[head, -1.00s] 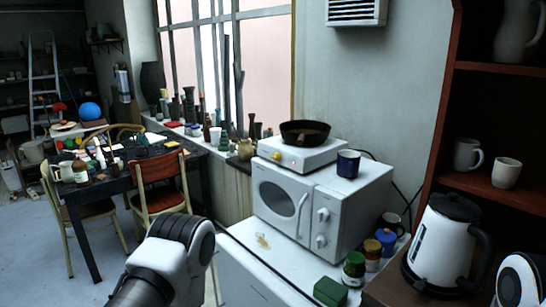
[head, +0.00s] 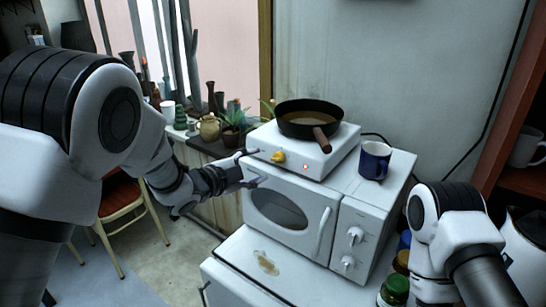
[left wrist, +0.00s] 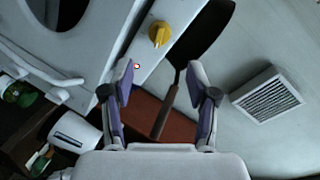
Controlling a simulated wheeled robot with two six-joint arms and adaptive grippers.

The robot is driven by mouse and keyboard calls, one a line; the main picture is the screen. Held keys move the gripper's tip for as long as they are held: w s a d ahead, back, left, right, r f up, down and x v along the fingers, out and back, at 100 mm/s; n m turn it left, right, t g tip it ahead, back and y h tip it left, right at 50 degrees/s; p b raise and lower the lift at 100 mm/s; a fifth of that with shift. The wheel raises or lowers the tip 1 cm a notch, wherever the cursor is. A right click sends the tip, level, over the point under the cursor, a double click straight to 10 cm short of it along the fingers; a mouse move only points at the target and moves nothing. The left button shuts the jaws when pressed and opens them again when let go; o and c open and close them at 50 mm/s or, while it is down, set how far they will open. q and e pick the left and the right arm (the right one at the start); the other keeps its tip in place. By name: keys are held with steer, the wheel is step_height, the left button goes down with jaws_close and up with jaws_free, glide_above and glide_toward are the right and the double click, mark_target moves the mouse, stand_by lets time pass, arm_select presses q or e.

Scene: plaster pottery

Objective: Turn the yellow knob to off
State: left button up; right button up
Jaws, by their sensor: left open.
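The yellow knob (head: 278,156) is on the front face of a white hot plate (head: 336,163), beside a lit red light (head: 305,167). The knob also shows in the left wrist view (left wrist: 159,33), ahead of the fingertips, its ridge lengthwise in the picture. My left gripper (head: 256,167) is open and empty, just left of the knob in the head view and apart from it. In the left wrist view its two fingers (left wrist: 160,68) are spread wide. My right arm shows at the right, its gripper out of view.
A dark pan (head: 309,119) with brown contents sits on the hot plate, its handle (head: 322,140) over the front edge. The hot plate stands on a white microwave (head: 285,180), with a blue mug (head: 374,161) beside it. Jars stand at the lower right.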

mark_target(274, 159)
arm_select(q)
steer(key=p+x, duration=0.1)
steer(key=x, duration=0.2)
steer(key=p+x, duration=0.1)
steer(key=x, duration=0.3)
steer(key=shift+w+f+p, duration=0.2)
steer(key=shift+w+p, duration=0.2)
steer(key=shift+w+d+f, duration=0.1)
steer(key=shift+d, duration=0.1)
steer(key=shift+a+f, duration=0.1)
steer(key=shift+c, duration=1.1)
steer(key=shift+w, duration=0.1)
jaws_close()
